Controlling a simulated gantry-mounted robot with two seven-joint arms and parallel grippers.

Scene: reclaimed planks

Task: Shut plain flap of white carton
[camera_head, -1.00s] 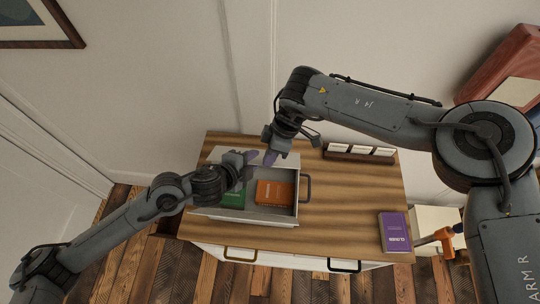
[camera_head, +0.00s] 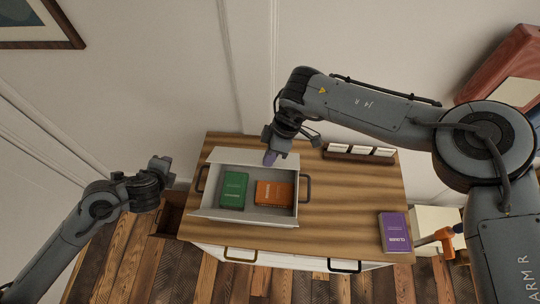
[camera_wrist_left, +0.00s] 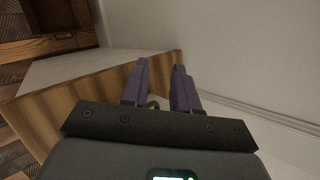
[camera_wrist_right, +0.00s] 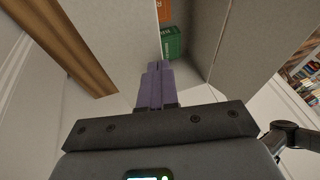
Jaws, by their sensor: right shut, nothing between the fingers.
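The white carton (camera_head: 204,213) stands on the wooden cabinet top, open upward. A green book (camera_head: 234,189) and an orange book (camera_head: 273,193) lie inside. A pale flap (camera_head: 238,157) extends along its back side and another pale strip runs along its front; I cannot tell which is the plain one. My right gripper (camera_head: 270,158) is shut and empty over the back flap's right part; its fingers (camera_wrist_right: 155,84) also show in the right wrist view, with the green book beyond. My left gripper (camera_head: 162,164) is open and empty, left of the carton and clear of it.
Dark handles stand at the carton's left and right ends. A purple book (camera_head: 394,232) lies at the front right of the cabinet top (camera_head: 345,205). A dark rack with white cards (camera_head: 359,152) stands at the back right. The wood between is clear.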

